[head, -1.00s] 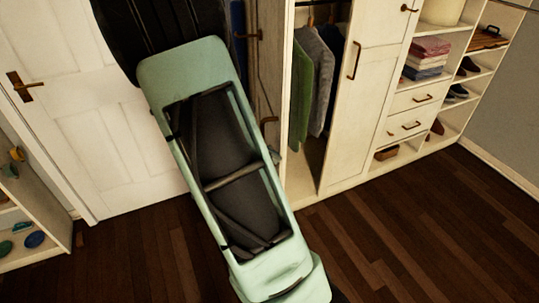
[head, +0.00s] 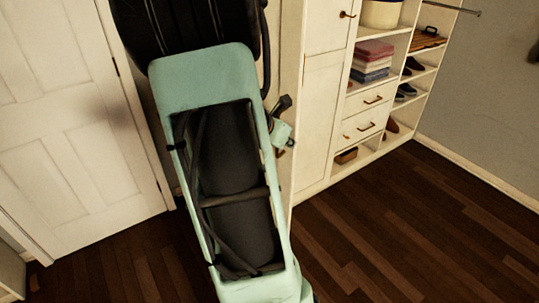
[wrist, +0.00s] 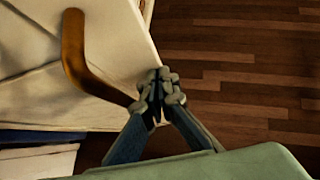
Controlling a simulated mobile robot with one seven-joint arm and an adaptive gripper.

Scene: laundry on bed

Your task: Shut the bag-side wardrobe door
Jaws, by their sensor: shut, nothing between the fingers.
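The wrist view shows a cream wardrobe door (wrist: 110,55) close up, with a bronze bar handle (wrist: 77,50) on its face. My gripper (wrist: 158,88) is shut and empty. Its fingertips are by the door's edge, near the lower end of the handle; I cannot tell whether they touch. In the head view, my gripper (head: 283,104) shows small and dark beside my green arm. A narrow cream panel (head: 289,70) stands just right of it, likely the same door seen at a steep angle. My arm hides much of the wardrobe there. No bag shows.
Right of the panel stand a closed tall wardrobe section (head: 320,110), drawers (head: 365,123) and shelves with folded cloth (head: 372,58) and shoes (head: 405,90). A white room door (head: 75,120) is at left. Dark wooden floor (head: 400,230) is clear at right front.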

